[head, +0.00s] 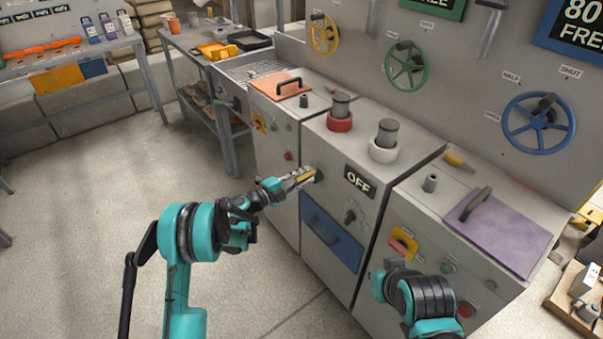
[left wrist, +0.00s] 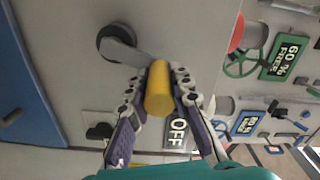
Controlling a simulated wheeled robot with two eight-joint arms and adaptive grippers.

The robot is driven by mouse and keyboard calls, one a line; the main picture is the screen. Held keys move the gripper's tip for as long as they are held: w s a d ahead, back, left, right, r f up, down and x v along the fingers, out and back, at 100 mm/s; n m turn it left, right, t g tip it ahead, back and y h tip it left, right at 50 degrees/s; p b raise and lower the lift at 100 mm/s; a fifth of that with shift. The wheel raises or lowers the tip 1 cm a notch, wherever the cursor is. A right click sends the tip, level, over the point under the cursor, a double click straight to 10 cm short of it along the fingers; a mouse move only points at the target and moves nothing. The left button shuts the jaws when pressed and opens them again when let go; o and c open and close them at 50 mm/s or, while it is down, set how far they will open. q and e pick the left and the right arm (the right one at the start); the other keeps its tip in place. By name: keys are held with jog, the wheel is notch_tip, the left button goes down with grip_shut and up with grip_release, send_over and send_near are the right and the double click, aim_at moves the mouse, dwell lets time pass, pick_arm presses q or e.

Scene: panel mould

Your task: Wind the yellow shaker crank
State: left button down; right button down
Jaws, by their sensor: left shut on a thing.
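The crank has a dark round hub, a grey arm and a yellow cylindrical grip (left wrist: 158,90); it sits on the front of the middle grey cabinet (head: 330,135). My left gripper (head: 304,178) reaches it from the left in the head view. In the left wrist view its two fingers (left wrist: 158,98) are closed on the yellow grip, one on each side. The grey crank arm (left wrist: 125,52) runs from the grip up and left to the hub (left wrist: 115,38). In the head view the fingers hide most of the crank. My right gripper (head: 384,274) is low before the right cabinet, its fingers unclear.
An OFF sign (head: 358,181), a dark knob (head: 351,215) and a blue drawer (head: 331,238) are close to the crank. A red-based knob (head: 340,122) and a white-based one (head: 383,155) stand on top. Open floor (head: 90,220) lies to the left.

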pick_arm(q)
jog(key=shift+s+d+f+m, duration=0.3)
jog(key=shift+s+m, duration=0.1)
jog(key=shift+m, duration=0.5)
jog(key=c, duration=1.3)
grip_release()
jog(key=shift+c, duration=0.2)
jog(key=v, duration=1.2)
jog(key=shift+r, duration=0.1)
